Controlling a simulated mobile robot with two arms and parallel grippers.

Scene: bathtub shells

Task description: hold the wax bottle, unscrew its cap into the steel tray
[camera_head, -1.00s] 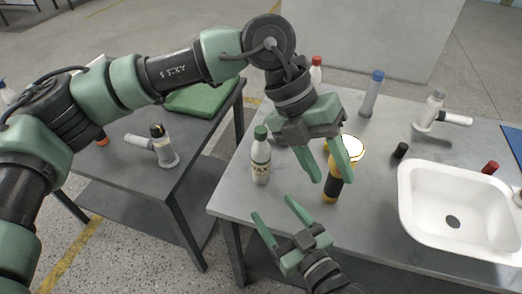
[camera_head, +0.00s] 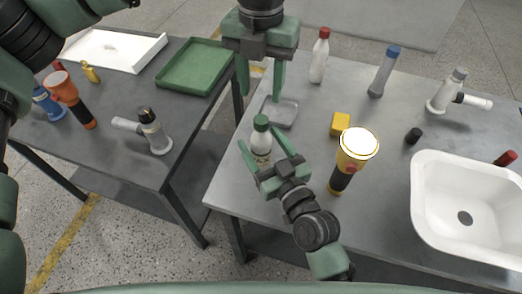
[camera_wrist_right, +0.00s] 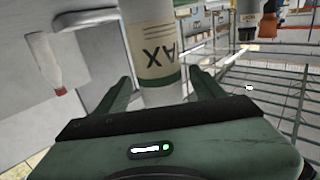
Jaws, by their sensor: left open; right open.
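The wax bottle (camera_head: 261,148) is white with a green cap (camera_head: 261,122) and stands upright near the left edge of the right-hand table. My right gripper (camera_head: 258,138) is open, with its fingers on either side of the bottle. In the right wrist view the bottle (camera_wrist_right: 153,45) stands between the open fingers (camera_wrist_right: 160,88), with its WAX label showing. My left gripper (camera_head: 259,98) is open and empty, pointing down above and behind the cap. The small steel tray (camera_head: 284,113) lies just behind the bottle, partly hidden by a left finger.
A yellow-black flashlight (camera_head: 343,172) stands right of the bottle, by a yellow block (camera_head: 341,123). A green tray (camera_head: 193,68) is on the left table.

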